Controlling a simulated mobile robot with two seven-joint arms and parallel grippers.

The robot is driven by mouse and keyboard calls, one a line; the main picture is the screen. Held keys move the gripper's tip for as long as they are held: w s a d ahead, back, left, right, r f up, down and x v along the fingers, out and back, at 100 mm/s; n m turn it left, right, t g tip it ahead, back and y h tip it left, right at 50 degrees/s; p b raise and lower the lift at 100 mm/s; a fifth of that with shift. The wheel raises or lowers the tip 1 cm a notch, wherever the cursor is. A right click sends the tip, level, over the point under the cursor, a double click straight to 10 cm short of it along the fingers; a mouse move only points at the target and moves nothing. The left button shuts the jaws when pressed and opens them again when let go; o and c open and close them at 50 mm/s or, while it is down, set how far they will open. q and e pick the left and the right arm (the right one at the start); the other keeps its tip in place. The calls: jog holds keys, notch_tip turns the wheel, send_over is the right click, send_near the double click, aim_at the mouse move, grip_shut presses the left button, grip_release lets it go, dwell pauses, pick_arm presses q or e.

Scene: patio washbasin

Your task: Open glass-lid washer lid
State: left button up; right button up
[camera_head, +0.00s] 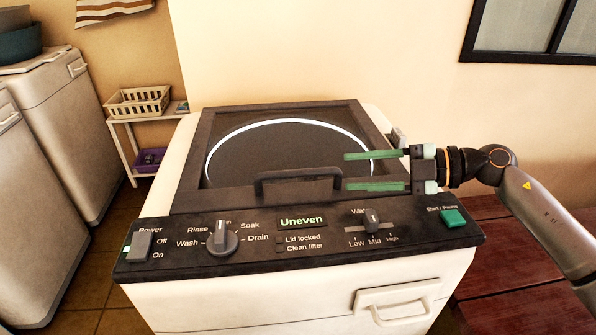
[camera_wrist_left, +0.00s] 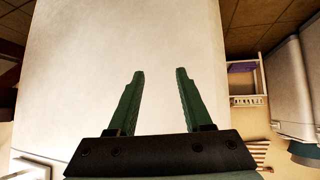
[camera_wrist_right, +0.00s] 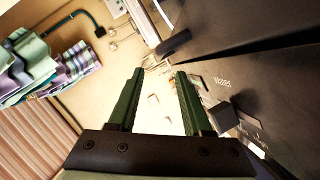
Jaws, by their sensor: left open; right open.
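The washer (camera_head: 300,305) is white with a dark control panel along its front top edge. Its glass lid (camera_head: 285,150) has a dark frame and a light ring, and lies flat and shut. A dark bar handle (camera_head: 297,175) stands at the lid's front edge. My right gripper (camera_head: 346,172) reaches in from the right over the lid. Its fingers are open, apart and empty, with their tips just right of the handle. My left gripper (camera_wrist_left: 160,72) is out of the head view. In the left wrist view it is open and empty before a plain pale surface.
The panel carries a power switch (camera_head: 140,245), a dial (camera_head: 222,238), a slider (camera_head: 373,221) and a green start button (camera_head: 453,218). The display reads "Uneven". A shelf with a basket (camera_head: 138,101) and another white machine (camera_head: 70,130) stand left. A reddish wooden surface (camera_head: 520,280) lies right.

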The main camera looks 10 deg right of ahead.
aim_at(307, 174)
jog(key=x, duration=0.5)
jog(key=p+x, duration=0.1)
jog(key=x, duration=0.5)
jog(key=shift+a+r, duration=0.2)
grip_shut()
dwell(1.0)
